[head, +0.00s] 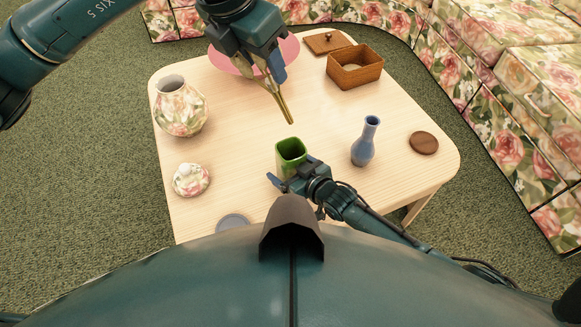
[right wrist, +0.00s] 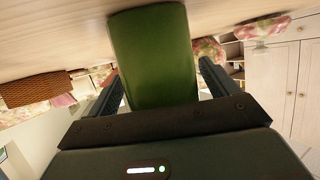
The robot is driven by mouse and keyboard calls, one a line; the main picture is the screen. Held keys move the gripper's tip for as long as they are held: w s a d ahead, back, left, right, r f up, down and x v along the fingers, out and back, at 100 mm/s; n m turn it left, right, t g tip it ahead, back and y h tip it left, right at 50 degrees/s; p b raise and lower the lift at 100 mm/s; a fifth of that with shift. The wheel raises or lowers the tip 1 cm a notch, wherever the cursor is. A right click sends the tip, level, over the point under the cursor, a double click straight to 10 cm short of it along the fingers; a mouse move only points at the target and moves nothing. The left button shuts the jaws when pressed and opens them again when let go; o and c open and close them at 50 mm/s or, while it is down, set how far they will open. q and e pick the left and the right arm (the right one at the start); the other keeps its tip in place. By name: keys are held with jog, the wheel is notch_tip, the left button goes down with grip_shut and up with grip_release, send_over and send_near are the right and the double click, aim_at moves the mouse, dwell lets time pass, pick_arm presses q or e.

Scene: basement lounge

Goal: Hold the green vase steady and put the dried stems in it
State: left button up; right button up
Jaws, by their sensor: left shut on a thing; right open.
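The green vase (head: 290,154) stands upright on the wooden table, near its front middle, with its square open mouth facing up. My left gripper (head: 268,74) is shut on the dried stems (head: 284,106), a thin yellow-brown bundle. The stems slant down to the right, and their lower end is above and behind the vase, apart from its mouth. My right gripper (head: 284,181) is open at the near side of the vase. In the right wrist view the green vase (right wrist: 153,58) is between the two spread fingers, with gaps at its sides.
On the table (head: 232,145) are a blue vase (head: 364,146) and brown coaster (head: 423,143) at right, a floral vase (head: 181,108) and floral jar (head: 191,180) at left. A brown box (head: 355,68) and pink mat (head: 225,62) are at the back. A floral sofa (head: 500,110) borders the right.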

aim_at(291, 117)
jog(key=c, duration=1.2)
pick_arm(q)
jog(key=w+d+f, duration=0.1)
jog(key=f, duration=0.2)
jog(key=w+d+f+g+y, duration=0.1)
jog(key=w+f, duration=0.1)
jog(key=w+d+f+g, duration=0.1)
jog(key=d+f, duration=0.1)
jog(key=f, duration=0.1)
jog(key=shift+w+f+y, duration=0.35)
jog(key=shift+y, duration=0.05)
pick_arm(e)
jog(key=shift+c, duration=0.2)
pick_arm(q)
jog(key=shift+g+y, duration=0.4)
jog(key=shift+g, duration=0.1)
jog(key=f, duration=0.8)
jog(key=shift+w+d+f, duration=0.25)
jog(key=shift+d+f, duration=0.05)
jog(key=shift+f, duration=2.05)
